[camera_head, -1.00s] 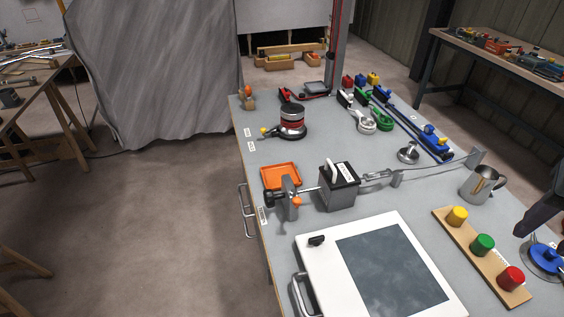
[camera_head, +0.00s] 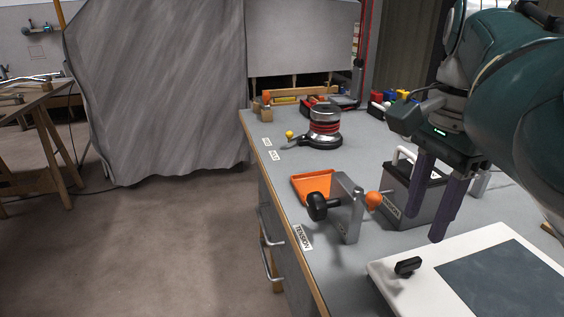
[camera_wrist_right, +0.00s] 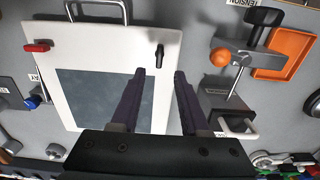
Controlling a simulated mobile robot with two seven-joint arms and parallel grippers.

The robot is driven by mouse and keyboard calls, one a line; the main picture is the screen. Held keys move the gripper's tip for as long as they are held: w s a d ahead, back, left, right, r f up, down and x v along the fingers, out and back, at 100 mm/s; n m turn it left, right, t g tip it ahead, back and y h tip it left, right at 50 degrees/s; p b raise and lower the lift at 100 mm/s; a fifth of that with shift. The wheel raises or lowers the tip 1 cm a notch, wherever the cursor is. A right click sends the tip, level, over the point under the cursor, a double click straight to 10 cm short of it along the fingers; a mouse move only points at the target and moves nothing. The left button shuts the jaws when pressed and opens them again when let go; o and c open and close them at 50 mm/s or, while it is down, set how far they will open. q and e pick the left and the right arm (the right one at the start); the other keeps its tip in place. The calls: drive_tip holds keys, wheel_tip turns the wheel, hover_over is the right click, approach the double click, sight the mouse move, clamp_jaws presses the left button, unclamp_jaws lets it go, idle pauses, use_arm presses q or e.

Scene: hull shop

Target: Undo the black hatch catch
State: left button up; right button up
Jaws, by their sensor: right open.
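The black hatch catch (camera_head: 407,266) is a small dark lever on the white hatch (camera_head: 388,277), near its corner. In the right wrist view the catch (camera_wrist_right: 159,50) lies just beyond the fingertips, roughly in line with the gap between them. My right gripper (camera_head: 430,212) is open and empty, with its dark purple fingers pointing down above the hatch side of the bench. The fingers (camera_wrist_right: 160,74) show apart in the wrist view, and nothing is between them. My left gripper is not in view.
A clamp with an orange ball (camera_head: 373,200) and black knob stands close to the catch, before an orange tray (camera_head: 313,185). A grey box with a handle (camera_head: 405,200) stands behind the gripper. In the wrist view a red catch (camera_wrist_right: 38,46) sits at the hatch's other side.

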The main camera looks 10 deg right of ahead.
sight(410, 261)
wheel_tip(410, 261, down, 8)
drive_tip(key=shift+r+b, duration=0.1)
drive_tip(key=shift+b, duration=0.75)
drive_tip(key=shift+c, duration=1.2)
clamp_jaws()
